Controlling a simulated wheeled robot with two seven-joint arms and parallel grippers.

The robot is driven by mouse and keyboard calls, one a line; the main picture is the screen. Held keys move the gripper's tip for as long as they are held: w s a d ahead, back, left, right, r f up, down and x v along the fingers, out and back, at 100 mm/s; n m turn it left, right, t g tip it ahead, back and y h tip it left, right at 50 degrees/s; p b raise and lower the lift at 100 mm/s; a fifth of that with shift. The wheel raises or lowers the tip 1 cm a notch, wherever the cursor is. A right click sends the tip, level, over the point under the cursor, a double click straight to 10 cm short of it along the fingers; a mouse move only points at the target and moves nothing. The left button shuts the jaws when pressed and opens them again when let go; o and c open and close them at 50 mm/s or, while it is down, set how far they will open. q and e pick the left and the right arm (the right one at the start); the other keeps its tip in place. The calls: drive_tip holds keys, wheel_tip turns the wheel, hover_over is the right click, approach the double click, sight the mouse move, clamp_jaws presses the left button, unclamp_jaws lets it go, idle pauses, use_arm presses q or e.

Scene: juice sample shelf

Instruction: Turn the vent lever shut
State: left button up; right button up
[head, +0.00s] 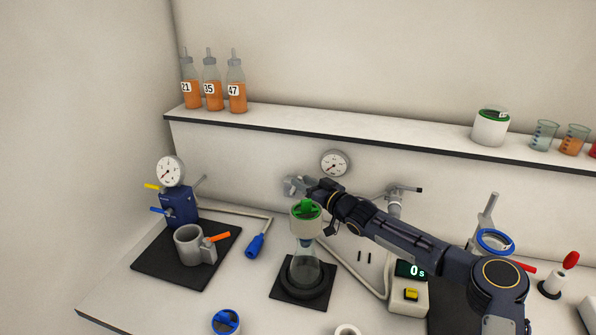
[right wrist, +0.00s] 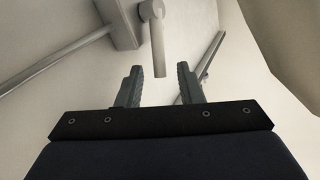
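A pale grey lever (right wrist: 157,45), which looks like the vent lever, hangs from a grey block (right wrist: 120,22) in the right wrist view. My right gripper (right wrist: 160,72) is open, and the lever's free end shows between its fingertips with a gap on each side. I cannot tell how deep the lever sits between them. In the head view my right gripper (head: 299,187) is at the back wall, above the green-topped flask, and hides most of the block and lever. My left gripper is not in view.
A glass flask (head: 305,265) with a green-knobbed top stands just below my right gripper. A wall gauge (head: 335,163) is close above right. A pump with a dial (head: 178,205) and a grey mug (head: 190,246) stand at left. A shelf (head: 340,134) holds bottles above.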

drive_tip(key=shift+p+x, duration=0.4)
drive_tip(key=shift+x, duration=0.9)
clamp_jaws()
